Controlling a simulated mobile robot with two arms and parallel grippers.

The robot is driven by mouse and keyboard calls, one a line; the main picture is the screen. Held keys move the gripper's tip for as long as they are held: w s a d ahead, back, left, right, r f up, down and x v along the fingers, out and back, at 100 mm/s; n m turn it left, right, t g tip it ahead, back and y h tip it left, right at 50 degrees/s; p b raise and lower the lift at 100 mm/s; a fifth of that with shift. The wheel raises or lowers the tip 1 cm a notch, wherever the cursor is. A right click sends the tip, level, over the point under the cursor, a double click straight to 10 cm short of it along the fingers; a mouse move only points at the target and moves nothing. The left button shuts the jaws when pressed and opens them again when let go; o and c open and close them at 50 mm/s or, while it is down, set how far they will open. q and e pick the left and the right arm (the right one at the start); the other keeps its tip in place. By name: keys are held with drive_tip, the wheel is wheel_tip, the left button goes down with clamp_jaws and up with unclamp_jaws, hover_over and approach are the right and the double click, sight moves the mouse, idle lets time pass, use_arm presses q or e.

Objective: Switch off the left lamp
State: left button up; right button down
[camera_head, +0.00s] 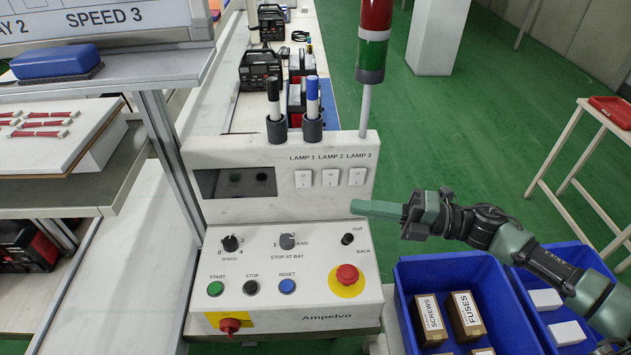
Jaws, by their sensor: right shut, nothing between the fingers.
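Three white rocker switches sit on the upright face of the control panel (230,210). The left one, under the label LAMP 1, is the left lamp switch (303,178). The LAMP 2 switch (330,177) and the LAMP 3 switch (357,176) are to its right. Their rocker positions are too small to tell. My right gripper (356,208) is shut and empty, its green fingertips pointing left, below and right of the LAMP 3 switch in the picture. It appears apart from the switches. My left gripper is not in view.
Below the switches are knobs, a green START button (215,288) and a red emergency stop (347,275). Two marker pens (312,100) stand in holders above the switches. A red and green signal tower (372,45) rises behind. Blue bins (405,300) with boxes lie under my right arm.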

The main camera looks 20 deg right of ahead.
sight(303, 180)
use_arm(q)
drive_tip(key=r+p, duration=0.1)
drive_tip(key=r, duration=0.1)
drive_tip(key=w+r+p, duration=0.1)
drive_tip(key=p, duration=0.1)
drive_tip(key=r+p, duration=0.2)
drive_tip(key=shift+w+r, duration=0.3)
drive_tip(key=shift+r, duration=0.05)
use_arm(e)
drive_tip(key=w+a, duration=0.7)
drive_tip(key=w, duration=0.1)
drive_tip(key=shift+w+a+r, duration=0.15)
drive_tip(key=shift+a+r, duration=0.2)
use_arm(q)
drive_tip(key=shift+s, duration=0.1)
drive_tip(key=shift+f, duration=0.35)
use_arm(e)
drive_tip(key=shift+w+r, duration=0.1)
drive_tip(key=shift+w, duration=0.1)
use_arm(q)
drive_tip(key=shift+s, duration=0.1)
